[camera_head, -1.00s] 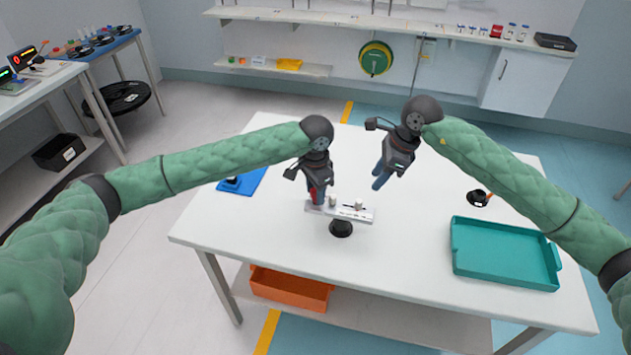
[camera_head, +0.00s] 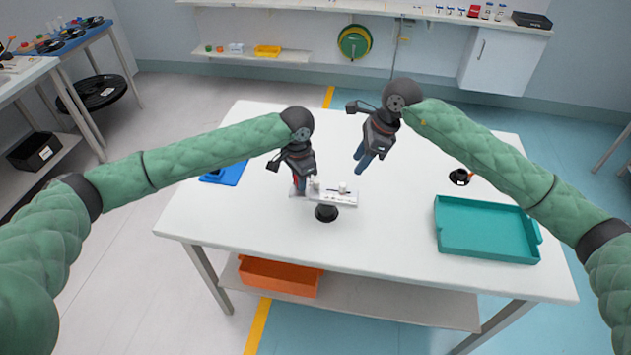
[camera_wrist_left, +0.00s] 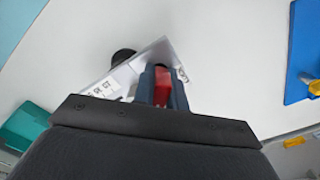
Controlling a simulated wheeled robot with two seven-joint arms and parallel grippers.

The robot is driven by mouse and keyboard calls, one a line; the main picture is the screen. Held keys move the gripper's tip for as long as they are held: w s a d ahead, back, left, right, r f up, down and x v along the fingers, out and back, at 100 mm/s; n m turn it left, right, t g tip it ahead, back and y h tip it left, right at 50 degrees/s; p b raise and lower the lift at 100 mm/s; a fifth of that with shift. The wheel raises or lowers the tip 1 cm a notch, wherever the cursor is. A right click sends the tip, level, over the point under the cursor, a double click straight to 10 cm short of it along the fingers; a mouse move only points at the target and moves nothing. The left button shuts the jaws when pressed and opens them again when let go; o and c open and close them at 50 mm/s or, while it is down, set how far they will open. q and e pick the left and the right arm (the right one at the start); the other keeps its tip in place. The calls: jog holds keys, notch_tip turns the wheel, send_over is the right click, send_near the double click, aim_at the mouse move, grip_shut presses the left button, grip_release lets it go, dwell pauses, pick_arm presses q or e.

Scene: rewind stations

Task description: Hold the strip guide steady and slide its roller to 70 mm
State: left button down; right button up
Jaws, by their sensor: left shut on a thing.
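The strip guide (camera_head: 335,198) is a pale, narrow bar on a round black foot (camera_head: 327,214) near the middle of the white table. Two small whitish parts stand on it; the right one (camera_head: 343,188) may be the roller, but it is too small to tell. My left gripper (camera_head: 300,188) is at the guide's left end. In the left wrist view my left gripper (camera_wrist_left: 163,90) is shut on a red part (camera_wrist_left: 162,86) at the guide's end, beside the labelled plate (camera_wrist_left: 118,84). My right gripper (camera_head: 362,163) hangs above the table, apart from the guide; its finger gap is unclear.
A teal tray (camera_head: 449,245) lies at the table's right. A small black round item (camera_head: 460,177) sits behind it. An orange bin (camera_head: 280,278) is on the lower shelf. The table front is clear.

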aim_at(343, 184)
jog(key=f+y, duration=0.1)
jog(key=s+a+f+g+y, duration=0.1)
jog(key=y, duration=0.1)
jog(key=f+n+g+y, duration=0.1)
jog(key=y, duration=0.1)
jog(key=shift+s+a+f, duration=0.2)
jog(key=shift+s+f, duration=0.15)
jog(key=shift+s, duration=0.05)
jog(key=shift+s+d+f+y, duration=0.15)
jog(key=shift+f+y, duration=0.1)
jog(key=shift+y, duration=0.25)
jog(key=shift+w+d+f+y, duration=0.1)
jog(key=shift+f+y, duration=0.15)
jog(key=shift+y, duration=0.25)
jog(key=shift+d+f+y, duration=0.25)
jog(key=shift+d+y, duration=0.05)
jog(key=shift+y, duration=0.3)
jog(key=d+f+m+t+y, duration=0.35)
jog(key=d+f+y, duration=0.2)
jog(key=d, duration=0.25)
jog(key=shift+n+t, duration=0.25)
jog(key=shift+n, duration=0.2)
jog(key=a, duration=0.4)
jog(key=w+a, duration=0.1)
jog(key=a, duration=0.2)
jog(key=w+a, duration=0.1)
jog(key=a, duration=0.3)
jog(key=shift+a+r, duration=0.15)
jog(key=shift+a, duration=0.2)
grip_shut()
